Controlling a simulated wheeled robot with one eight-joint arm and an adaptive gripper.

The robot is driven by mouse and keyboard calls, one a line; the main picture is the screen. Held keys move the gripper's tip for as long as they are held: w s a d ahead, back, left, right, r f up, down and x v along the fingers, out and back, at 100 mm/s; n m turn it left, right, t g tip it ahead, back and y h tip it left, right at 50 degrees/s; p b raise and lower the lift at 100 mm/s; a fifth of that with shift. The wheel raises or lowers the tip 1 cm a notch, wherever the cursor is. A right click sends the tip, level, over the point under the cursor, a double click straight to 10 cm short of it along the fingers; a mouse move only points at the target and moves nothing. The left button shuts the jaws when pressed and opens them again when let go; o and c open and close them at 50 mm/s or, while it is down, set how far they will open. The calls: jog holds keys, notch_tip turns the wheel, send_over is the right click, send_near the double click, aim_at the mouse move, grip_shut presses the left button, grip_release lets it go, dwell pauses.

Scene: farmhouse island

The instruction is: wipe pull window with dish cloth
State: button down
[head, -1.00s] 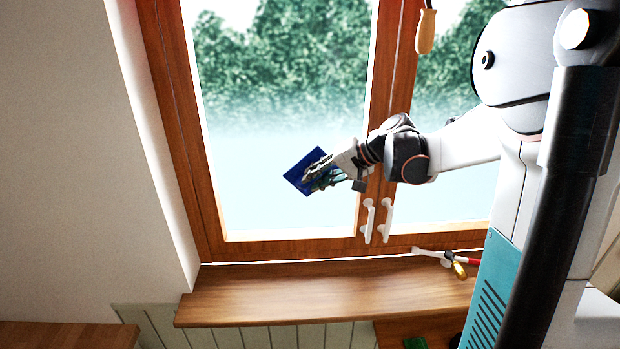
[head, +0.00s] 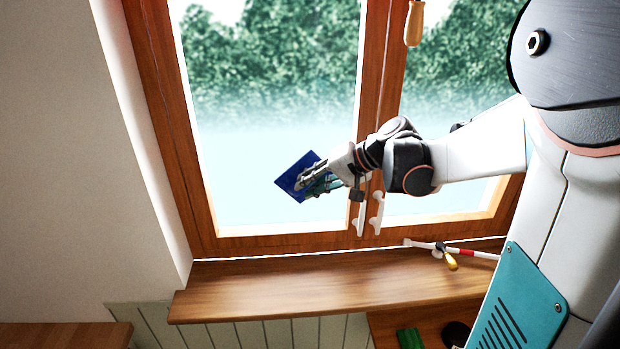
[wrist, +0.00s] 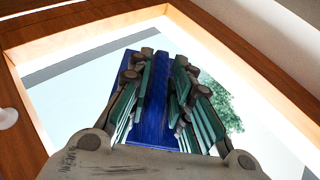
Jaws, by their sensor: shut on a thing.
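The window (head: 230,243) has a brown wooden frame and two panes, with white pull handles (head: 376,212) at the middle posts. My gripper (head: 312,180) is in front of the lower part of the left pane and is shut on a dark blue dish cloth (head: 294,172). In the wrist view the flat blue cloth (wrist: 160,110) shows between and beyond the green-padded fingers (wrist: 163,88), with the window pane (wrist: 75,100) behind it. I cannot tell whether the cloth touches the glass.
A wooden sill (head: 270,285) runs below the window, mostly bare. A red and white tool (head: 465,252) and a yellow-handled thing (head: 451,262) lie at its right. A wooden handle (head: 414,24) hangs at the top. A green block (head: 410,338) is low at the right.

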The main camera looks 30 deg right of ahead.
jog(key=shift+s, duration=0.15)
jog(key=s, duration=0.1)
jog(key=s+a, duration=0.1)
jog(key=shift+s+a, duration=0.15)
jog(key=shift+s, duration=0.2)
dwell(0.3)
dwell(0.4)
